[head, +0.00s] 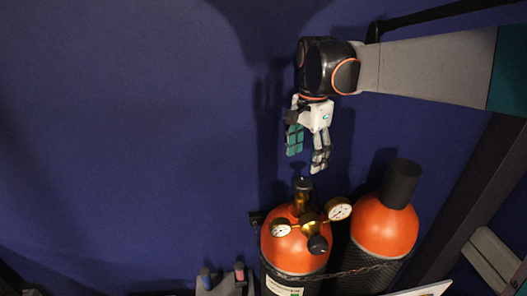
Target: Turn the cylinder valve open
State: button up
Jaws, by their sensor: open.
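An orange gas cylinder (289,250) stands upright against the blue wall in the head view. A brass valve (303,201) with a dark top knob rises from its top. A brass regulator (311,222) with two round gauges and a black knob (317,244) is fitted to it. My gripper (306,163) points downward above the valve. Its two teal-and-grey fingers are apart with nothing between them. The fingertips appear a little above the valve's top knob and not touching it; the depth between them is hard to judge.
A second orange cylinder (383,228) with a black cap (402,184) stands just to the right. A chain (360,270) runs across both cylinders. A grey holder with small red and blue items (221,280) is at lower left. The wall area to the left is clear.

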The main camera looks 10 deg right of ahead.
aim_at(303, 182)
notch_tip(303, 182, down, 8)
jog(key=shift+r+p, duration=0.1)
jog(key=shift+p, duration=0.45)
jog(key=shift+c, duration=0.5)
jog(key=c, duration=1)
